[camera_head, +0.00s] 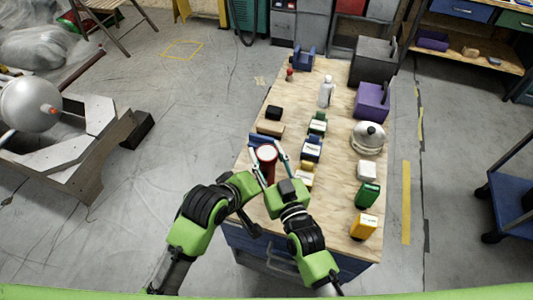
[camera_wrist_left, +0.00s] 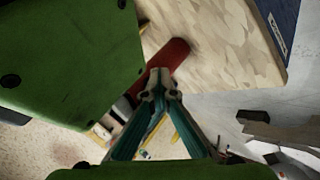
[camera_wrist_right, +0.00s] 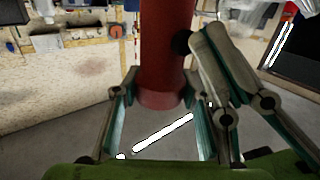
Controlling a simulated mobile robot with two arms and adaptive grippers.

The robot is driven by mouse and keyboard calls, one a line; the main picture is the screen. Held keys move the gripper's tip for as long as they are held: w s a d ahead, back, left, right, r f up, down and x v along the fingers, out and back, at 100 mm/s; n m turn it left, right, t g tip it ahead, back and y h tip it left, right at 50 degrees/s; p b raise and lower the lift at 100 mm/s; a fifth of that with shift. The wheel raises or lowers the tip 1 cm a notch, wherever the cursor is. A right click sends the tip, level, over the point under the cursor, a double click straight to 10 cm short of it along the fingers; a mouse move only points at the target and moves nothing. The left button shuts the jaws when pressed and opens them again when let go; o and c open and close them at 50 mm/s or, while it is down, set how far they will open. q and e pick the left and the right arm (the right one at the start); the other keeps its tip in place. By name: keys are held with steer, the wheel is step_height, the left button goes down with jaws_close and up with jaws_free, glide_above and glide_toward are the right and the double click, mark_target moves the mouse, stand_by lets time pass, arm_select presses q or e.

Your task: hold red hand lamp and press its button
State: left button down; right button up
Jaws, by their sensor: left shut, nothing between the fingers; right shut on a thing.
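The red hand lamp (camera_head: 266,160) stands roughly upright near the front left of the wooden tabletop, its pale round end up. My right gripper (camera_head: 267,148) is shut around its body, one finger on each side. In the right wrist view the red cylinder (camera_wrist_right: 163,55) lies between those fingers, with a dark round button (camera_wrist_right: 181,42) on its right side. My left gripper (camera_wrist_left: 158,88) is shut and empty, its tips at the lamp (camera_wrist_left: 166,58) in the left wrist view. In the right wrist view, its fingertips are close beside the button; I cannot tell whether they touch it.
The wooden table (camera_head: 335,178) holds several small boxes, a white bottle (camera_head: 326,91), a kettle (camera_head: 368,137) and a purple bin (camera_head: 371,101). A yellow box (camera_head: 363,226) stands at the front right. Both my arms are close together at the table's front left.

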arm_select(q)
steer(key=shift+w+d+r, duration=0.2)
steer(key=shift+w+d, duration=0.05)
steer(key=shift+w, duration=0.2)
arm_select(e)
steer(key=shift+s+a+f, duration=0.1)
steer(key=shift+s+a, duration=0.05)
steer(key=shift+a, duration=0.1)
arm_select(q)
steer(key=shift+s, duration=0.15)
arm_select(e)
steer(key=shift+f, duration=0.1)
arm_select(q)
steer(key=shift+s+a+r, duration=0.15)
steer(key=shift+s, duration=0.55)
arm_select(e)
steer(key=shift+d, duration=0.2)
steer(key=o, duration=1.3)
arm_select(q)
steer(key=s+a, duration=0.2)
steer(key=s, duration=0.3)
steer(key=shift+s+a+f, duration=0.15)
steer(key=shift+s+f, duration=0.05)
steer(key=shift+s, duration=0.15)
